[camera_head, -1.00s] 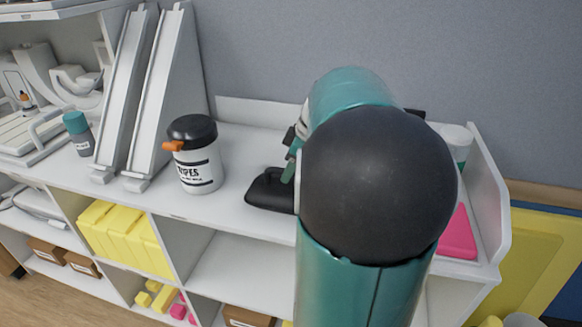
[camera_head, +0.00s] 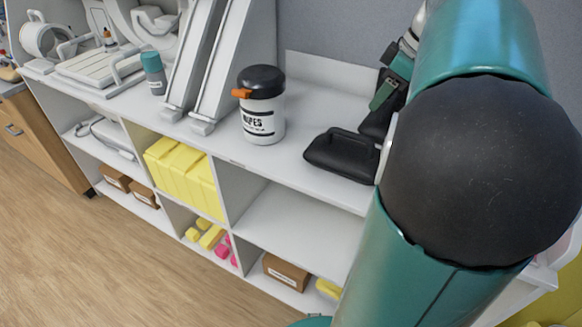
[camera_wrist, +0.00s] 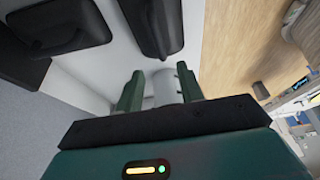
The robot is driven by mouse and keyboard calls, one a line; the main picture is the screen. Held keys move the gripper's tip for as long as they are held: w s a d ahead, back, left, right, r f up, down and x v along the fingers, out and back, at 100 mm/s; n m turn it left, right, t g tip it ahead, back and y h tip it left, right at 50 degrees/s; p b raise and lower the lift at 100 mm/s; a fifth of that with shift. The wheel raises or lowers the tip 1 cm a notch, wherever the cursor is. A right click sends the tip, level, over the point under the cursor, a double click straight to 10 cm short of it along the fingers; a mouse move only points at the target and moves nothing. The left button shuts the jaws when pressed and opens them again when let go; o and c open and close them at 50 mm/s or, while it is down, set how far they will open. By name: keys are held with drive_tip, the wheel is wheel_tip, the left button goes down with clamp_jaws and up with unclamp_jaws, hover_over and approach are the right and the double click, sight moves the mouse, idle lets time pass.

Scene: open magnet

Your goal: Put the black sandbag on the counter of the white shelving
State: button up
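A black sandbag (camera_head: 342,152) with a handle lies on the counter of the white shelving (camera_head: 305,103), right of the wipes tub. It appears to be the black bag (camera_wrist: 152,22) at the top of the wrist view. A second black bag-like thing (camera_wrist: 62,22) shows at the wrist view's upper left, nearer the wall. My gripper (camera_wrist: 160,88) is open, with its two green fingers apart. A pale thing shows between and beyond the fingers; I cannot tell whether it is touched. In the head view my arm hides much of the gripper and the counter's right part.
A wipes tub (camera_head: 263,108) with a black lid stands left of the sandbag. White ramp-like panels (camera_head: 215,60) and a small teal-capped bottle (camera_head: 154,74) stand farther left. Yellow blocks (camera_head: 185,177) and brown boxes (camera_head: 287,273) fill lower cubbies. Wooden floor (camera_head: 90,250) is clear.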

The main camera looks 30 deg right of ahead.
drive_tip(key=w+a+f+m, duration=0.1)
drive_tip(key=w+a, duration=0.1)
drive_tip(key=a, duration=0.9)
drive_tip(key=s+a+f+m, duration=0.1)
drive_tip(key=s+a+f, duration=0.1)
drive_tip(key=a, duration=0.5)
drive_tip(key=s+a+f+m+t+h, duration=0.1)
drive_tip(key=a+f, duration=0.3)
drive_tip(key=a, duration=0.4)
drive_tip(key=s+a+f+m+h, duration=0.1)
drive_tip(key=s+a+f+m, duration=0.1)
drive_tip(key=a, duration=0.5)
drive_tip(key=shift+s+a+f+t, duration=0.2)
drive_tip(key=shift+s+f+t, duration=0.1)
drive_tip(key=shift+s+f, duration=0.55)
